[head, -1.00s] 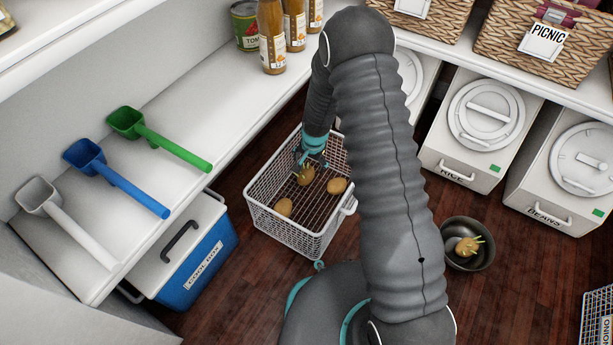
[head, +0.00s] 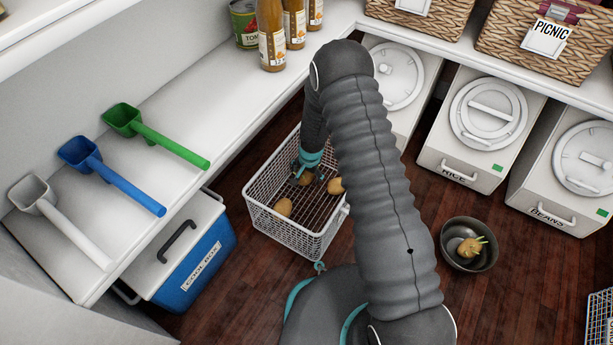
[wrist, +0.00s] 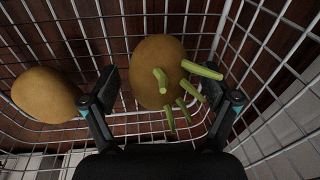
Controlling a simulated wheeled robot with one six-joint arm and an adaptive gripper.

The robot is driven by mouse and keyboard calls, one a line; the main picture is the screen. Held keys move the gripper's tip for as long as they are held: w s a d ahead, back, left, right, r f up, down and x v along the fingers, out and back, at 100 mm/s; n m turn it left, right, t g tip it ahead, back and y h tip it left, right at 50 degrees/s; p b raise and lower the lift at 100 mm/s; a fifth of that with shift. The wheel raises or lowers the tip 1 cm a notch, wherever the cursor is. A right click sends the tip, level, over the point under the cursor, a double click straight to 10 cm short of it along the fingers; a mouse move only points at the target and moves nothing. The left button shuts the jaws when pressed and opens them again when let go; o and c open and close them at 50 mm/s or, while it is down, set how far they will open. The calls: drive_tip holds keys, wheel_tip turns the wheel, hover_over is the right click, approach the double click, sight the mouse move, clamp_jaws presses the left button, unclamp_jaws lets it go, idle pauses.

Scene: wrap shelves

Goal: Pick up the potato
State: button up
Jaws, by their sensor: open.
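A brown potato with green sprouts (wrist: 155,62) lies in the wire basket (head: 282,232). In the wrist view it sits between and a little beyond the fingertips of my open gripper (wrist: 172,88). In the head view my gripper (head: 308,168) is down inside the basket and partly covers this potato (head: 305,180). A second potato without visible sprouts (wrist: 46,95) lies left of the left finger in the wrist view. The head view also shows a potato at the basket's front left (head: 284,206) and one at its right (head: 335,186), partly behind my arm.
A dark bowl (head: 452,262) on the wooden floor holds another sprouted potato (head: 470,248). The basket's wire walls stand close around my gripper. A blue cool box (head: 200,262) is to the left, under the shelf with scoops. Bins labelled rice (head: 450,170) and beans (head: 545,213) stand right.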

drive_tip(key=c, duration=1.4)
